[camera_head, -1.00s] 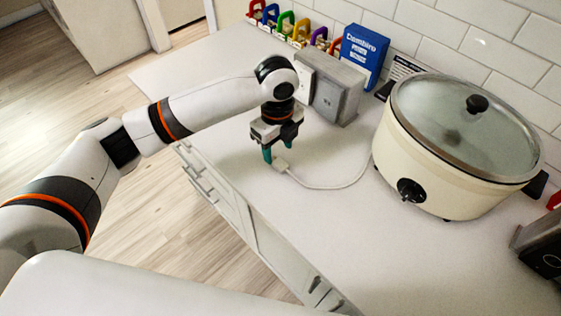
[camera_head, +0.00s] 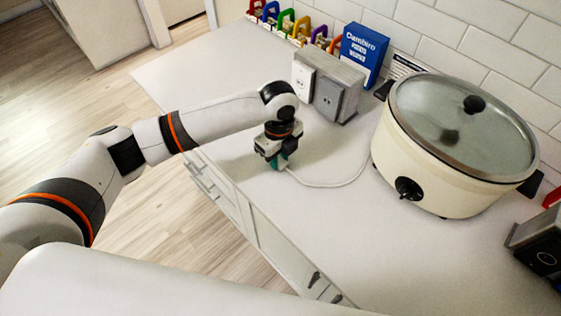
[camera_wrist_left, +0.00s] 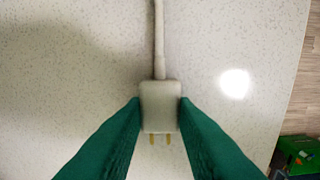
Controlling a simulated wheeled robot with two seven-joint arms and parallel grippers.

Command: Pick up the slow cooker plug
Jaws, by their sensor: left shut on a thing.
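The slow cooker plug (camera_wrist_left: 161,107) is white with two brass prongs. In the left wrist view it sits between the green fingers of my left gripper (camera_wrist_left: 161,115), which touch it on both sides. In the head view my left gripper (camera_head: 278,163) is low over the counter and hides most of the plug. The white cord (camera_head: 335,186) runs from the gripper along the counter toward the cream slow cooker (camera_head: 440,160), which has a glass lid and black knob. I cannot tell whether the plug touches the counter. My right gripper is not in view.
A grey outlet box (camera_head: 327,88) stands behind the gripper. A blue box (camera_head: 361,52) and several colored padlocks (camera_head: 287,22) line the tiled wall. A dark appliance (camera_head: 540,245) is at the right. The front counter is clear, with its edge near the gripper.

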